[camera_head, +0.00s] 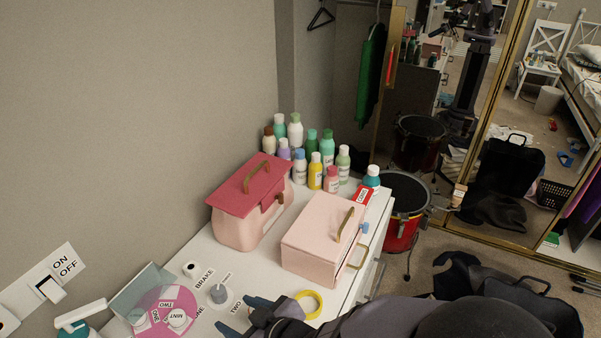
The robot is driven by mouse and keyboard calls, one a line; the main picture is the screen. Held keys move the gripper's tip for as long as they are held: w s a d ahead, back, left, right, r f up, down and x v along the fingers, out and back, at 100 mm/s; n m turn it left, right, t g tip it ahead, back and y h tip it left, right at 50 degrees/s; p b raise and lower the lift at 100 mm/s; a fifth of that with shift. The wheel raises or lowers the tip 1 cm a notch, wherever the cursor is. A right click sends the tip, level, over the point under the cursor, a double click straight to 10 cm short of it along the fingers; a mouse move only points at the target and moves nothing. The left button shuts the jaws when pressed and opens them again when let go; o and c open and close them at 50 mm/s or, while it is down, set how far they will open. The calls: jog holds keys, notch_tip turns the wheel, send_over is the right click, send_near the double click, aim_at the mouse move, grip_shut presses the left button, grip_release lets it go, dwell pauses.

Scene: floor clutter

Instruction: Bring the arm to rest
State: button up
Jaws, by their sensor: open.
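My gripper (239,314) is at the bottom of the head view, above the front of the white dresser top. Its dark fingers are spread apart with nothing visible between them. My dark arm (390,318) enters from the bottom right and reaches left over the dresser's near corner. A yellow tape ring (310,304) lies just right of the gripper. A grey knob (218,294) stands just behind the fingers.
A pink box with a dark red lid (245,205) and a pale pink box (318,235) stand on the white dresser (230,260). Several bottles (315,170) crowd the back. A red drum (402,210) and mirror (480,130) are right; a wall switch (48,288) is left.

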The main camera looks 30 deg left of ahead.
jog(key=w+d+r+m+t+h+p, duration=0.25)
jog(key=w+d+m, duration=0.25)
jog(key=w+d, duration=0.45)
jog(key=w+d+r+m+t+h+p, duration=0.1)
jog(key=w+d+r+m+h, duration=0.4)
jog(key=d, duration=0.8)
jog(key=d+f+m+g+h+p, duration=0.1)
jog(key=d+m+g+h+p, duration=0.15)
jog(key=d, duration=0.75)
jog(key=s+d+f+m+g+b, duration=0.2)
jog(key=s+d+f+m+g, duration=0.1)
jog(key=s+d, duration=0.7)
jog(key=shift+d+h, duration=0.4)
jog(key=shift+d, duration=0.6)
jog(key=shift+f, duration=0.1)
